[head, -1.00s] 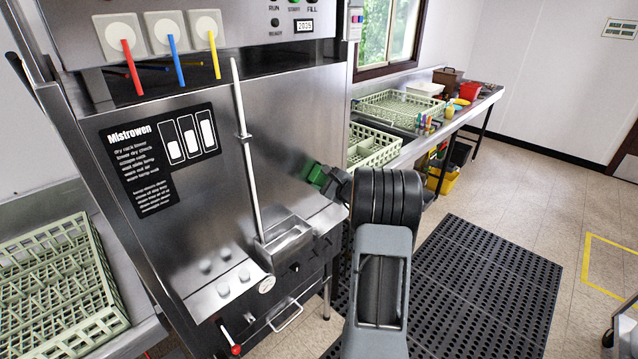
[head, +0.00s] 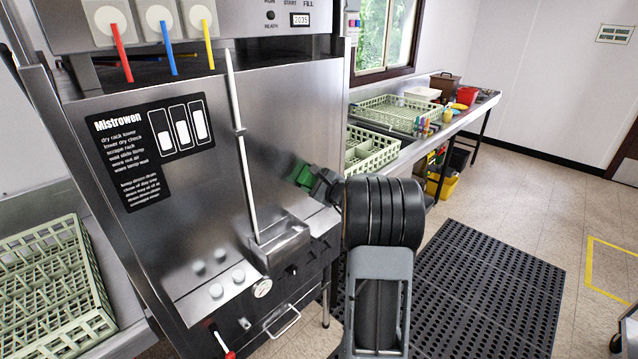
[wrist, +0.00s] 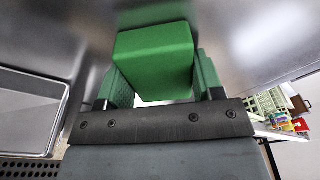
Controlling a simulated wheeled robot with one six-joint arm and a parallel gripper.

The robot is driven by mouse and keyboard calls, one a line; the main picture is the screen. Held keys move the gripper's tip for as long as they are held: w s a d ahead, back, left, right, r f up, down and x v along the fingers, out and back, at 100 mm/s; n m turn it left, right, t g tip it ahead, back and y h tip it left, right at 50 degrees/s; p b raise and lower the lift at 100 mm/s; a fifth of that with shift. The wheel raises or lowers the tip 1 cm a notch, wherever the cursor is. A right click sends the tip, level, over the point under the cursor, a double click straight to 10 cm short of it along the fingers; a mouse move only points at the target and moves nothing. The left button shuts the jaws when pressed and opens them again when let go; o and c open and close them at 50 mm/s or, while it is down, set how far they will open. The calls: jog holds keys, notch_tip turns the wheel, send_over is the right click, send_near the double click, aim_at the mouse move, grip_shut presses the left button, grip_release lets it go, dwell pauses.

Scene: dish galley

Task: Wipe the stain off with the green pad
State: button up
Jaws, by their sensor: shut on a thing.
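My gripper (head: 312,178) is at the steel front of the dish machine (head: 190,235), on its right side above the ledge. It is shut on the green pad (wrist: 154,62), a block that fills the space between the green fingers in the wrist view. In the head view the pad (head: 302,175) shows small and close against the steel, with its reflection beside it. I cannot tell for sure whether it touches. No stain shows clearly on the steel; any mark behind the pad is hidden.
A white vertical rod (head: 241,150) and a small steel trough (head: 279,249) are left of my gripper. A bench with green racks (head: 372,150) stands behind to the right. Another green rack (head: 50,290) is at lower left. A black mat (head: 465,285) covers the floor.

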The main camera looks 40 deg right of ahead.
jog(key=shift+a, duration=0.3)
jog(key=shift+s+f, duration=0.1)
jog(key=shift+s, duration=0.1)
jog(key=s+b, duration=0.1)
jog(key=s+d+b, duration=0.1)
jog(key=s, duration=0.1)
jog(key=shift+s, duration=0.3)
jog(key=shift+s+d, duration=0.1)
jog(key=shift+s, duration=0.7)
jog(key=shift+s, duration=0.15)
jog(key=shift+s+d+b, duration=0.15)
jog(key=shift+s+b, duration=0.1)
jog(key=shift+s, duration=0.45)
jog(key=shift+s+d+b, duration=0.15)
jog(key=shift+s+b, duration=0.1)
jog(key=shift+s, duration=0.4)
